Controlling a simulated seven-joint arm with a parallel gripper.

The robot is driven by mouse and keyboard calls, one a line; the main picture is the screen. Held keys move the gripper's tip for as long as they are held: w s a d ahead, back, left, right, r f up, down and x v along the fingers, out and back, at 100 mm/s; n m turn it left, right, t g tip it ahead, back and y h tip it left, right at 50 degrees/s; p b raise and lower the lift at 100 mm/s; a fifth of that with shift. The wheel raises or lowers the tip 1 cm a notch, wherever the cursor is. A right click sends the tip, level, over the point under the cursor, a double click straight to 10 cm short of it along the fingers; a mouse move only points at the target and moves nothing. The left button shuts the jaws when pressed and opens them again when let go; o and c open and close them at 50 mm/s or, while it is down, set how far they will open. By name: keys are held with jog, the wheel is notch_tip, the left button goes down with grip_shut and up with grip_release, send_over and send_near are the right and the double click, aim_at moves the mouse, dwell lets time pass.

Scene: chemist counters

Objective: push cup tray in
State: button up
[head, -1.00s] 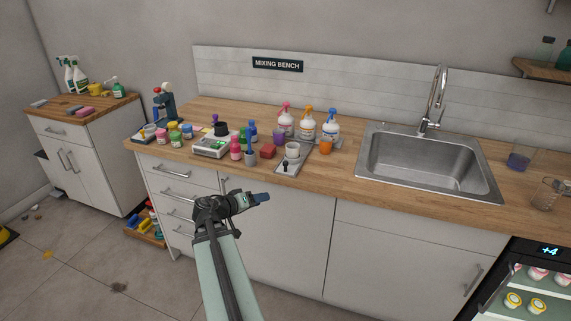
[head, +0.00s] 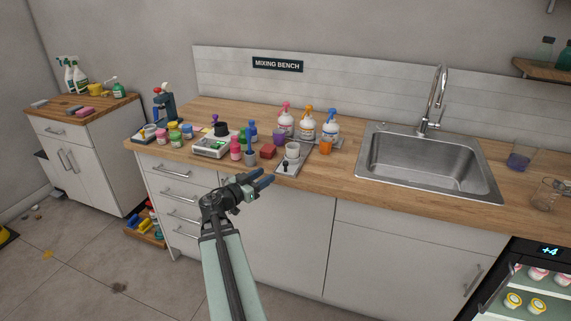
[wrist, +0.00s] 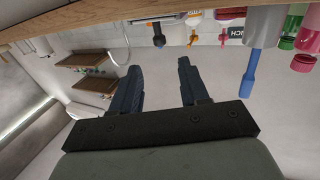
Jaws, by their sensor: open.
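The cup tray (head: 282,171) is a flat light-grey metal slide on the mixing bench, its near end at the counter's front edge. A white cup (head: 292,150) stands on it, and a small black knob (head: 286,166) stands up near its front end. My gripper (head: 267,177) is open and empty, in front of the counter and just left of and below the tray's near end, apart from it as far as I can tell. In the wrist view its two blue fingers (wrist: 157,90) are spread with nothing between them. A dark knob also shows above them (wrist: 159,40).
A grey pot with a blue-handled tool (head: 250,156), a red block (head: 268,151) and a pink bottle (head: 236,148) stand left of the tray. An orange cup (head: 326,147) and several pump bottles (head: 307,125) stand right and behind. The sink (head: 430,160) is further right.

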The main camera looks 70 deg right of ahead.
aim_at(285, 162)
jog(key=x, duration=1.1)
jog(key=shift+s+d, duration=0.1)
jog(key=shift+d, duration=0.05)
jog(key=shift+r, duration=0.1)
grip_shut()
